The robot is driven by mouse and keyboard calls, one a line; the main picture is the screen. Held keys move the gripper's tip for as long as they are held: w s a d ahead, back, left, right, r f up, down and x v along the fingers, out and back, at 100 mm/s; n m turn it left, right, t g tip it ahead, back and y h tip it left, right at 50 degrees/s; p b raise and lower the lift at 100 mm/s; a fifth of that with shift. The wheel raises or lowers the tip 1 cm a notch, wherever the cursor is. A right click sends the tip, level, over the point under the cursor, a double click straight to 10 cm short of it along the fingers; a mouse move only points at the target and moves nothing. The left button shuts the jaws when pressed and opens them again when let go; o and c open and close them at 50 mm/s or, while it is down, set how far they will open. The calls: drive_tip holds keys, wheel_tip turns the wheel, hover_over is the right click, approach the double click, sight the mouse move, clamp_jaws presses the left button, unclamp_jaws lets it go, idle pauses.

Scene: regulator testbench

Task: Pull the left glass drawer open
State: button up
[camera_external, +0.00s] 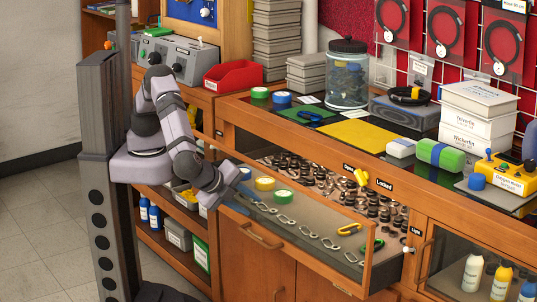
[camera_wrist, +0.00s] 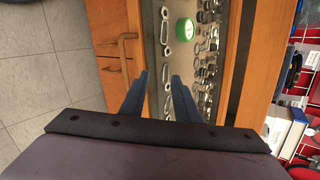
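The left glass drawer has a wooden frame (camera_external: 325,207) and a clear front, and stands partly pulled out from the bench. Carabiners (camera_external: 285,221), tape rolls (camera_external: 265,184) and small metal parts (camera_external: 335,187) show in and behind it. A curved wooden handle (camera_external: 262,238) is low on the front; it also shows in the wrist view (camera_wrist: 124,43), left of the fingers. My gripper (camera_external: 233,184) is at the drawer's left end. In the wrist view its two blue fingers (camera_wrist: 159,77) are apart, with nothing held between them. I cannot tell whether they touch the drawer.
A right glass cabinet (camera_external: 470,262) holds bottles. Open shelves (camera_external: 175,250) with bottles and bins are below my arm. The floor (camera_external: 40,235) at left is clear.

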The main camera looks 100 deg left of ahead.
sight(255, 238)
wheel_tip(255, 238, up, 4)
drive_tip(key=n+g+h+p, duration=0.2)
drive_tip(key=g+h+p, duration=0.3)
drive_tip(key=p, duration=0.9)
drive_tip(key=shift+t+h, duration=0.3)
drive_tip(key=shift+h, duration=0.3)
drive_tip(key=shift+w+a+f, duration=0.1)
drive_tip(key=shift+w+f, duration=0.2)
drive_tip(key=shift+f, duration=1.85)
drive_tip(key=shift+w+a+f, duration=0.1)
drive_tip(key=shift+w+f, duration=0.2)
drive_tip(key=shift+f, duration=1.85)
drive_tip(key=shift+w+a+f, duration=0.1)
drive_tip(key=shift+w+f, duration=0.2)
drive_tip(key=shift+f, duration=1.85)
clamp_jaws()
